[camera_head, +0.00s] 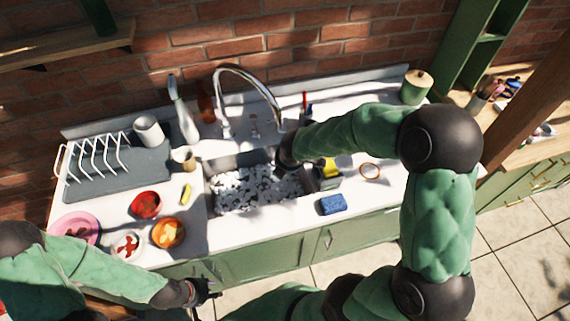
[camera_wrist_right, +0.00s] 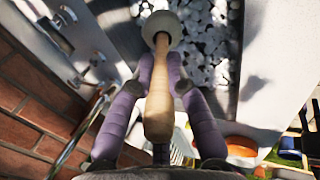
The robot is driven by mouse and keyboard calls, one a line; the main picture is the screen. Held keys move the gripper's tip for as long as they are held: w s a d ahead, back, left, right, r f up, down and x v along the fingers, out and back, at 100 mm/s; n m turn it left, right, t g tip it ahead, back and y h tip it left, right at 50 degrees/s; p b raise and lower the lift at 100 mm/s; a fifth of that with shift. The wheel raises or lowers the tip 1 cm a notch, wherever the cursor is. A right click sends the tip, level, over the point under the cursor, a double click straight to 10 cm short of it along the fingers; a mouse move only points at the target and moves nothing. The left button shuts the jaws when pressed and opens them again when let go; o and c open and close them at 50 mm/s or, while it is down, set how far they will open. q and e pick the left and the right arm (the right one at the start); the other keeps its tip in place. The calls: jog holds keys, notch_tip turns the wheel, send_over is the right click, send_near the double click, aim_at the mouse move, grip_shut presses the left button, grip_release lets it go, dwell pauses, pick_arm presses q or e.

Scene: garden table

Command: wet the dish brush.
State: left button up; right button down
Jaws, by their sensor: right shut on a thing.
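The dish brush (camera_wrist_right: 160,90) has a pale wooden handle and a round whitish head. In the right wrist view my right gripper (camera_wrist_right: 161,85) is shut on its handle, with a purple finger on each side. The brush head is over the sink (camera_wrist_right: 212,40), whose floor is covered in white and grey patches. In the head view the sink (camera_head: 250,192) is at the counter's middle, with the curved metal tap (camera_head: 245,72) behind it. The right hand is at the sink's back right, and the brush is hidden there. My left gripper (camera_head: 207,291) is open and empty in front of the counter.
A dish rack (camera_head: 100,160) with a white cup (camera_head: 149,130) stands at the left. Red (camera_head: 145,205) and orange (camera_head: 168,233) bowls and a pink plate (camera_head: 75,229) are at the front left. A blue sponge (camera_head: 333,204) lies right of the sink.

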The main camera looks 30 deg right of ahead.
notch_tip(320, 180, down, 11)
jog(key=b, duration=0.9)
jog(key=shift+b, duration=0.35)
dwell(0.6)
notch_tip(320, 180, up, 15)
jog(key=p, duration=1.3)
jog(key=shift+r, duration=0.1)
dwell(0.4)
